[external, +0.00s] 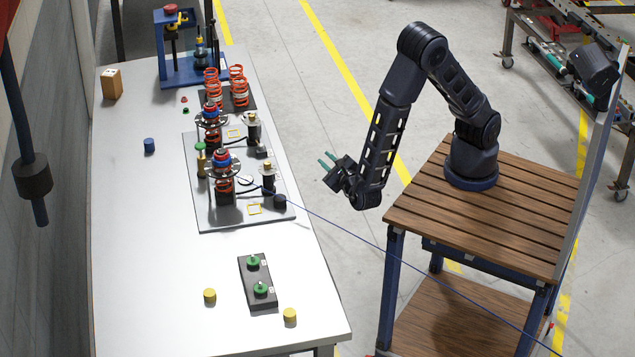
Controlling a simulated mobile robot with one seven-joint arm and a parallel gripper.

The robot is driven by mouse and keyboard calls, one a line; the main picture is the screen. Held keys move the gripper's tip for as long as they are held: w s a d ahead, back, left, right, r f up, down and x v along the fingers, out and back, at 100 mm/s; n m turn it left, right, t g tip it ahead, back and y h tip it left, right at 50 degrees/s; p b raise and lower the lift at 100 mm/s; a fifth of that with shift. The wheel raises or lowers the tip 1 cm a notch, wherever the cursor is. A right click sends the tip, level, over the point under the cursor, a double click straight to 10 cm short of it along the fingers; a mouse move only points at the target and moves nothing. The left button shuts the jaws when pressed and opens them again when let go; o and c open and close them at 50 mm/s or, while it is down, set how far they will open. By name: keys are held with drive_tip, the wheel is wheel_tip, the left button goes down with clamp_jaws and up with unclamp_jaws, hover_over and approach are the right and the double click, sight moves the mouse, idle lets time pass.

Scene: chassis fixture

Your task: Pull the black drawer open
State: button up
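I cannot make out a black drawer anywhere in the external view. My gripper (324,158) has two green fingertips that stand a little apart, with nothing visible between them. It hangs off the right edge of the white workbench (150,250), between the bench and my base. It points left, toward the bench, and touches nothing that I can see.
A grey plate (205,213) with spring assemblies lies mid-bench. A dark block with green knobs (257,283) and two yellow cylinders (209,295) (290,315) are at the near end. A blue press (185,50), wooden block (112,83) and blue cylinder (149,145) are farther back.

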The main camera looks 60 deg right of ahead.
drive_tip(key=s+a+f+n+t+y, duration=0.4)
drive_tip(key=s+a+f+n+y, duration=0.6)
drive_tip(key=a, duration=0.3)
drive_tip(key=s+a+f+n+g+y, duration=0.35)
drive_tip(key=s+f+n+y, duration=0.25)
drive_tip(key=s+n, duration=0.2)
drive_tip(key=s+a+f+n+g+y, duration=0.2)
drive_tip(key=s+a+f+n+y, duration=0.2)
drive_tip(key=s+f+n+y, duration=0.25)
drive_tip(key=shift+n, duration=0.35)
drive_tip(key=x, duration=1)
drive_tip(key=shift+s+a+r, duration=0.1)
drive_tip(key=shift+s+a, duration=0.05)
drive_tip(key=shift+a, duration=0.15)
clamp_jaws()
